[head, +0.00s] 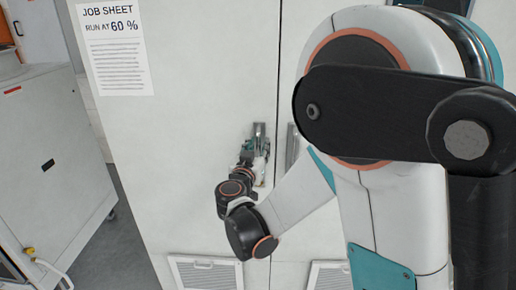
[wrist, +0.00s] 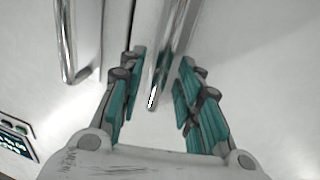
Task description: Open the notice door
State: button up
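The notice door (head: 185,170) is the white cabinet door with a printed job sheet (head: 114,46) on it. It looks shut. Its upright metal handle (head: 259,131) is near its right edge, partly hidden by my gripper (head: 255,152). In the wrist view my gripper (wrist: 158,92) is open, with one teal-padded finger on each side of a shiny bar handle (wrist: 170,55). Gaps show between the bar and both fingers, so it is not clasped. A second handle (wrist: 68,45) stands outside the fingers to the left.
A neighbouring white door with its own handle (head: 292,146) is just right of the seam (head: 279,70). Vent grilles (head: 205,272) are low on the doors. A white wheeled cabinet (head: 45,165) stands at left, with grey floor between. A control panel (wrist: 16,138) shows in the wrist view.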

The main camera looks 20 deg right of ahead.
jog(key=shift+w+d, duration=0.3)
jog(key=shift+w, duration=0.2)
grip_shut()
jog(key=shift+s+a, duration=0.1)
jog(key=shift+s, duration=0.05)
